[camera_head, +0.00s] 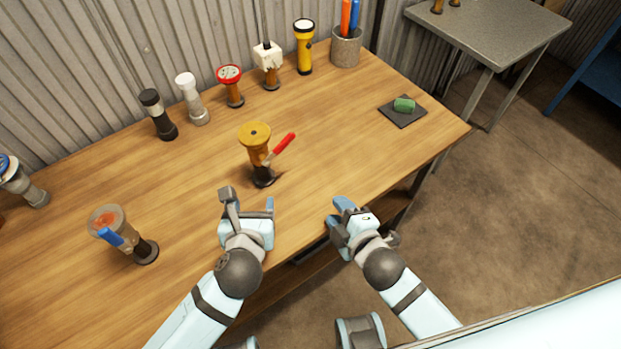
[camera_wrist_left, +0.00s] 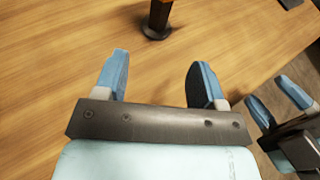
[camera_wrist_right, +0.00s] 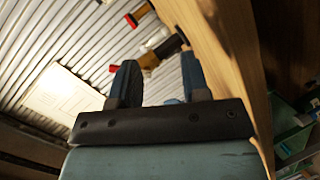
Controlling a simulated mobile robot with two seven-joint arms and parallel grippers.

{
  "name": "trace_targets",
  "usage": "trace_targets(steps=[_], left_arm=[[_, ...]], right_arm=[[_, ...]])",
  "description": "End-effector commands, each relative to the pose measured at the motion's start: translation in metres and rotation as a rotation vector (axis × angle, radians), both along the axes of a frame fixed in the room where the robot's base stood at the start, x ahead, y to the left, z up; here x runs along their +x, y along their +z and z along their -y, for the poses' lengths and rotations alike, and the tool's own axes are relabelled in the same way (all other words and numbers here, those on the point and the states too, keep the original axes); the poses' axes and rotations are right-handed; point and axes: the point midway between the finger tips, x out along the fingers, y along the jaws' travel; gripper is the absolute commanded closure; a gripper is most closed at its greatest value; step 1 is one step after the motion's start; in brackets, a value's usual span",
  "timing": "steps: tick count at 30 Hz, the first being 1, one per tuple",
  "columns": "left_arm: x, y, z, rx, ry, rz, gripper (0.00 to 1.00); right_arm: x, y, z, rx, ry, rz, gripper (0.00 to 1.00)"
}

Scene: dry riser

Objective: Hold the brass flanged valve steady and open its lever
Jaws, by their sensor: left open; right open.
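The brass flanged valve (camera_head: 258,152) stands upright on the wooden table, with a round yellow top flange, a dark base and a red lever (camera_head: 284,144) slanting up to the right. My left gripper (camera_head: 249,199) is open and empty, in front of the valve and apart from it. In the left wrist view the valve's lower body and dark base (camera_wrist_left: 158,28) show beyond the open fingers (camera_wrist_left: 160,68); its top is out of frame. My right gripper (camera_head: 345,214) is open and empty at the table's front edge, right of the valve. Its open fingers (camera_wrist_right: 160,72) show in the right wrist view.
A second valve with a blue lever (camera_head: 113,238) stands at left front. Several fittings, including a red-topped one (camera_head: 231,86), and a yellow torch (camera_head: 304,48) line the back. A pen cup (camera_head: 346,48) and a dark pad (camera_head: 403,112) are farther right. Table right of the valve is clear.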

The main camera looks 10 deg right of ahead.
Motion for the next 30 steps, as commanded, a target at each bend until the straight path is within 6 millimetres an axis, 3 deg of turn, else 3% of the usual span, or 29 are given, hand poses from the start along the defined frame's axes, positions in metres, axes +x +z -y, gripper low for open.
trace_targets(steps=[1, 6, 12, 20, 30], left_arm=[[0.0, 0.0, 0.0, 0.0, 0.0, 0.0, 0.36], [0.0, 0.0, 0.0, 0.0, 0.0, 0.001, 0.36], [0.0, 0.0, 0.0, 0.001, 0.0, 0.001, 0.36], [0.022, -0.009, 0.005, 0.004, -0.001, 0.003, 0.36], [0.082, -0.034, 0.018, 0.004, 0.0, 0.002, 0.36]], right_arm=[[0.01, 0.016, -0.009, -0.144, 0.052, 0.092, 0.57], [0.029, 0.06, -0.032, -0.608, 0.17, 0.362, 0.57], [0.036, 0.085, -0.047, -0.901, 0.214, 0.528, 0.57], [0.037, 0.089, -0.05, -0.951, 0.219, 0.553, 0.57], [0.037, 0.089, -0.049, -0.948, 0.219, 0.552, 0.57]])
